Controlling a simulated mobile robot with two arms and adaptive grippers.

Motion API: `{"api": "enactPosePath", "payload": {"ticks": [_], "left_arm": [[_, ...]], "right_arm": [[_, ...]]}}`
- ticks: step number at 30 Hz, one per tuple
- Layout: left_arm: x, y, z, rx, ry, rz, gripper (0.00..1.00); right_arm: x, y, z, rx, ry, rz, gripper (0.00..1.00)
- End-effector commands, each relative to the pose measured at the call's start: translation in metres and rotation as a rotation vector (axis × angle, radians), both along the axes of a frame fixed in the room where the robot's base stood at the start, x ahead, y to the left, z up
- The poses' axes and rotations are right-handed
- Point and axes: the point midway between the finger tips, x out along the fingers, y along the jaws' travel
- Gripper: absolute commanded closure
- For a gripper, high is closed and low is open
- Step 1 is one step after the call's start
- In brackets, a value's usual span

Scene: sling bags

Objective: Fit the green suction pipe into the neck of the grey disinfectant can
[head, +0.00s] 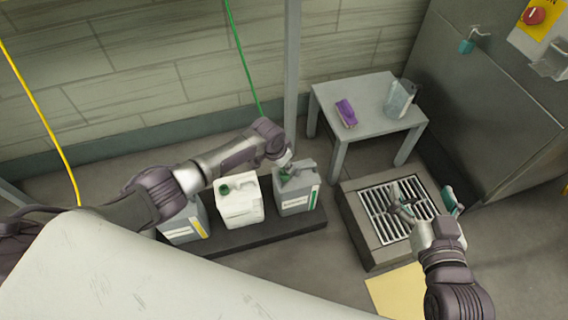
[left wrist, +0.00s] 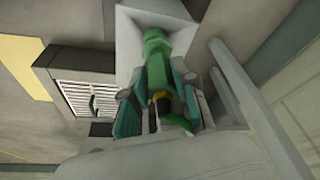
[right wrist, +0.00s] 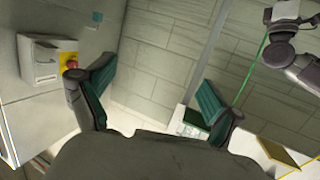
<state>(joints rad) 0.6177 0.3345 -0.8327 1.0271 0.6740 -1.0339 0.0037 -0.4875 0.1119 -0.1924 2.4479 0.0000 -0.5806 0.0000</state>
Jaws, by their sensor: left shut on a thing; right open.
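My left gripper (head: 284,160) is above a grey can with a green stripe (head: 297,198) at the right end of a dark low plinth. In the left wrist view it is shut on the green suction pipe (left wrist: 155,50), which points out beyond the fingers. In the head view a bit of green shows just under the gripper, by the can's top. The gripper hides the neck, so I cannot tell whether the pipe is in it. A green hose (head: 240,52) hangs from above behind this gripper. My right gripper (head: 427,203) is open and empty above the floor drain.
A white can (head: 240,207) and a grey can with a yellow label (head: 184,226) share the plinth (head: 270,231). A grey table (head: 362,92) behind holds a purple item (head: 346,113) and a clear jug (head: 400,98). The drain grate (head: 378,218) is at right, beside a steel cabinet (head: 492,95).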

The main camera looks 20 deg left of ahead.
Motion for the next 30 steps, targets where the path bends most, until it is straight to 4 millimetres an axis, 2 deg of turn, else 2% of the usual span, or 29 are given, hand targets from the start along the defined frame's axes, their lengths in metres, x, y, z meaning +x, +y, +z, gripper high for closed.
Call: {"api": "enactPosePath", "payload": {"ticks": [29,30], "left_arm": [[0.0,0.0,-0.008,0.0,-0.001,0.0,1.0],[0.0,0.0,-0.008,0.0,-0.001,0.0,0.67]], "right_arm": [[0.006,0.005,0.023,0.034,-0.133,0.008,0.08],[0.006,0.005,0.023,0.034,-0.133,0.008,0.08]]}}
